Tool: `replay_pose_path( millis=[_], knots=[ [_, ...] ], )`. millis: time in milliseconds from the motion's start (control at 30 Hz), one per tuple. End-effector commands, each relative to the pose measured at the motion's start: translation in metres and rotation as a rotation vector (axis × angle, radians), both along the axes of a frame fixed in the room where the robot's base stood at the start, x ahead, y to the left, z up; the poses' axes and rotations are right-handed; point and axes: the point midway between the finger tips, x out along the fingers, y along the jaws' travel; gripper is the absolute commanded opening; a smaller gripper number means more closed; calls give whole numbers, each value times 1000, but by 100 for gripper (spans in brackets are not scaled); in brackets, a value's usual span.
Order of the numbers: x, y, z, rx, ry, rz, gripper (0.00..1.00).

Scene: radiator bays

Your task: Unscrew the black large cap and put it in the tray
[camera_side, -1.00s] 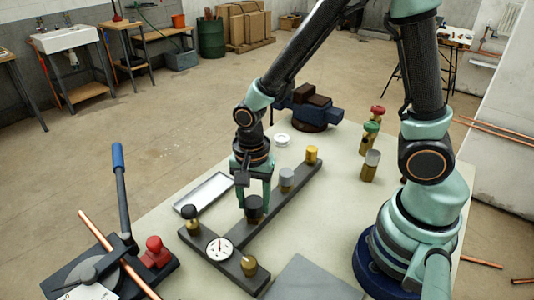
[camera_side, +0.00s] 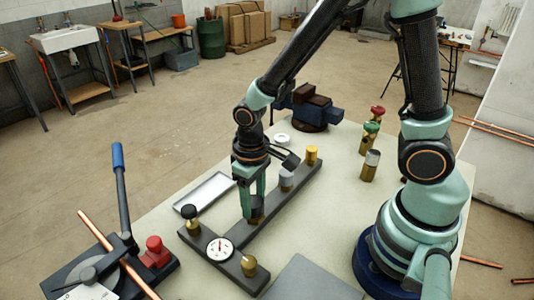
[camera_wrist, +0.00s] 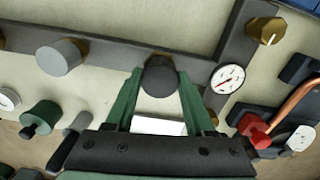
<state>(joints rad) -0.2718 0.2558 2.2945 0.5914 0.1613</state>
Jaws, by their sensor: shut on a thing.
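The black large cap (camera_wrist: 160,76) sits between the two green fingers of my gripper (camera_wrist: 157,85) in the wrist view. My gripper (camera_side: 253,208) is shut on it and points down at the dark manifold bar (camera_side: 280,201) in the side view. The fingers hide most of the cap there. Some brass shows just below the fingertips, at the bar. I cannot tell whether the cap is clear of its thread. The shallow light tray (camera_side: 206,192) lies on the bench left of the gripper and looks empty. Part of it shows between the fingers in the wrist view.
A round gauge (camera_side: 219,248), a small black cap (camera_side: 191,212) and a brass fitting (camera_side: 249,265) are in front. Several valves stand at right; a blue vise (camera_side: 312,110) is behind.

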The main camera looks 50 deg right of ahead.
Motion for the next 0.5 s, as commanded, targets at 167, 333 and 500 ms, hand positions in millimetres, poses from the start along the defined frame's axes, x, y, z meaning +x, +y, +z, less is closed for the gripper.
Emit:
replay_pose_path(
  millis=[167, 333, 500],
  knots=[
    [0, 0, 0, 0, 0, 222, 0],
    [0, 0, 0, 0, 0, 434, 0],
    [0, 0, 0, 0, 0, 587, 0]
  ],
)
